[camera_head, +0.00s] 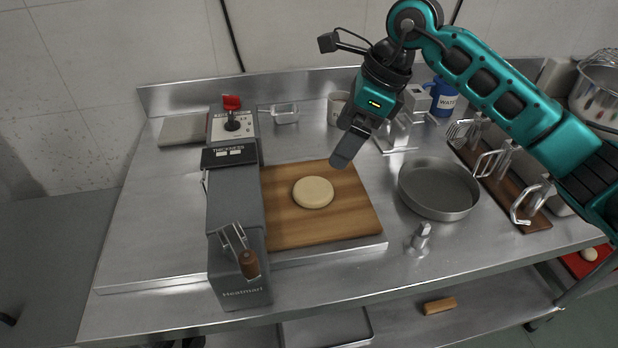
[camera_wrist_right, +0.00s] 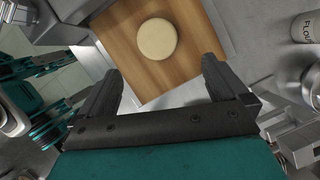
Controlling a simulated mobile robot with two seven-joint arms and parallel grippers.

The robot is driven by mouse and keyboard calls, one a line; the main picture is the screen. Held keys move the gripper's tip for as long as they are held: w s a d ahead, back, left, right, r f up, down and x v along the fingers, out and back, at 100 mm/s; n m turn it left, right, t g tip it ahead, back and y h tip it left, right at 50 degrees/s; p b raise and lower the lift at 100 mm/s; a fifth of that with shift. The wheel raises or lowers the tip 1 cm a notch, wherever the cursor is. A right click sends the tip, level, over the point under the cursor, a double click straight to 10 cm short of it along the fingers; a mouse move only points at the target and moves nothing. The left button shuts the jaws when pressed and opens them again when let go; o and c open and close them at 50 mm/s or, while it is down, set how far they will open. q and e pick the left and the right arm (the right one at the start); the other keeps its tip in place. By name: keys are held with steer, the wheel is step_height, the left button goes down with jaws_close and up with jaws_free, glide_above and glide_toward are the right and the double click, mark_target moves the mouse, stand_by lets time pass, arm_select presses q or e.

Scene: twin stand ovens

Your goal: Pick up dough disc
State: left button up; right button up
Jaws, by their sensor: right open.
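The dough disc (camera_head: 313,192) is pale, round and flat. It lies on a brown wooden board (camera_head: 290,230) on the steel counter. My right gripper (camera_head: 345,155) is above the board's far right edge, up and to the right of the disc in the head view, not touching it. In the right wrist view the dough disc (camera_wrist_right: 157,39) lies on the board ahead of the fingertips. My right gripper (camera_wrist_right: 163,85) is open, with nothing between its fingers. My left gripper is not in view.
A grey press with a thickness label (camera_head: 235,200) and a wooden-knobbed handle stands along the board's left side. A round grey pan (camera_head: 438,188) is right of the board. A small metal stamp (camera_head: 419,240) stands in front of the pan. A blue water jug (camera_head: 443,98) stands behind.

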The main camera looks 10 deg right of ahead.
glide_toward(314, 188)
steer(key=shift+x, duration=4.25)
steer(key=shift+c, duration=0.2)
steer(key=shift+r, duration=0.1)
steer(key=c, duration=0.9)
